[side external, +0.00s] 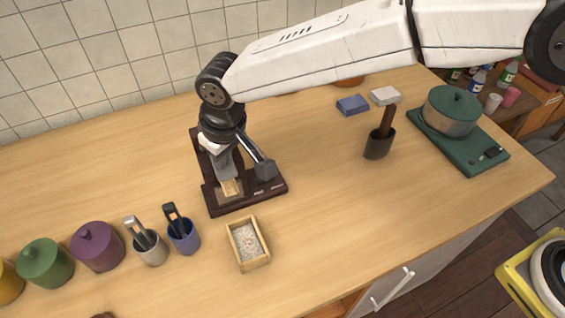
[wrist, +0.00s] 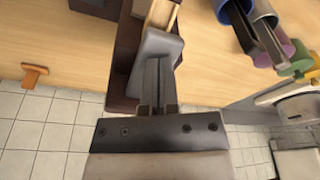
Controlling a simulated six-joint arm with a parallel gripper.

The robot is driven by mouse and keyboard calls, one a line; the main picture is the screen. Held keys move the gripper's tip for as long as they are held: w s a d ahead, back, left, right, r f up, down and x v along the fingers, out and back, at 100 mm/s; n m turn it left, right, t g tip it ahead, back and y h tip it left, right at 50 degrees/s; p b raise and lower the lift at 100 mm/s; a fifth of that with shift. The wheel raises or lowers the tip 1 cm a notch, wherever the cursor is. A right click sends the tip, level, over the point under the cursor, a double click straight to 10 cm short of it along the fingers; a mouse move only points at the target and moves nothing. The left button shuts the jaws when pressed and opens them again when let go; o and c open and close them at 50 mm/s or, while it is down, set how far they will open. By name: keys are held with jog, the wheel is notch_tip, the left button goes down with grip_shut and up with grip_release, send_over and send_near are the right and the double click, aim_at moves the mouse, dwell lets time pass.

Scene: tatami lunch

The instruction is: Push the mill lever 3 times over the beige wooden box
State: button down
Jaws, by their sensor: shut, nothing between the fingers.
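The mill (side external: 246,203) stands on the worktop as a dark brown wooden frame with a pale wooden piece (side external: 230,188) inside it. A dark grey angled part ending in a block (side external: 264,169), which looks like its lever, leans over the base. My gripper (side external: 227,172) is shut and empty, pointing down over the mill, close to that part; I cannot tell if they touch. In the wrist view the grey fingers (wrist: 158,78) are together, with the mill's dark frame (wrist: 122,62) beside them. The beige wooden box (side external: 266,262), holding whitish grains, sits just in front of the mill.
Left of the box stand a blue cup (side external: 185,238) and a grey cup (side external: 152,252) with utensils, then several lidded jars. A dark holder (side external: 377,146), blue block (side external: 352,105) and pot (side external: 451,116) on a green board are right. The worktop between is clear.

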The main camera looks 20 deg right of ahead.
jog(key=shift+f, duration=0.4)
jog(key=shift+r, duration=0.2)
jog(key=shift+w+a+v, duration=0.1)
jog(key=shift+w+v, duration=0.1)
jog(key=shift+v, duration=0.9)
jog(key=shift+w+a+v, duration=0.15)
jog(key=shift+w+v, duration=0.05)
jog(key=shift+v, duration=0.9)
jog(key=shift+r, duration=0.15)
jog(key=shift+w+a+v, duration=0.15)
jog(key=shift+w+v, duration=0.05)
jog(key=shift+v, duration=1)
jog(key=shift+w+a+v, duration=0.1)
jog(key=shift+w+v, duration=0.1)
jog(key=shift+v, duration=1.05)
